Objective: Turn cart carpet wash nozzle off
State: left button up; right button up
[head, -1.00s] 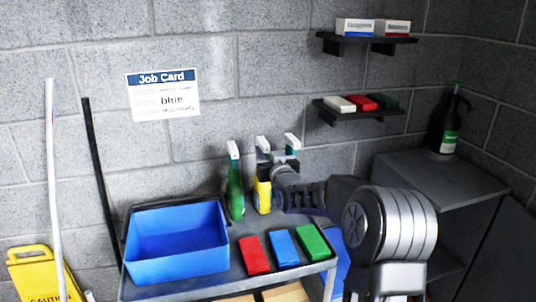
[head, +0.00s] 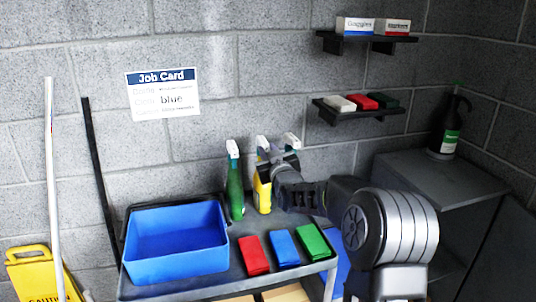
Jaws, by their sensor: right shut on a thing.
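Three spray bottles stand in a row at the back of the cart (head: 200,288). One is a green bottle (head: 235,200) with a white nozzle head, and beside it is a yellow bottle (head: 262,198) with a white head. Of the third bottle, mostly the white-and-teal head (head: 292,141) shows, as my arm hides its body. Their labels are too small to read, so I cannot tell which is the carpet wash. My right gripper (head: 268,161) is at the top of the yellow bottle and shut on its nozzle head, partly hiding it. My left gripper is not in view.
A blue bin (head: 177,263) fills the cart's left side. Red, blue and green pads (head: 254,255) lie on the cart's front right. Shelves and a grey cabinet (head: 445,178) with a dark bottle stand at right.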

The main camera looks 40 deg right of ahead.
jog(key=n+b, duration=0.1)
jog(key=n, duration=0.3)
jog(key=shift+f, duration=0.1)
jog(key=n, duration=0.3)
jog(key=shift+n+b, duration=0.35)
jog(key=shift+n, duration=0.05)
jog(key=n, duration=0.8)
jog(key=shift+n, duration=0.3)
jog(key=o, duration=0.7)
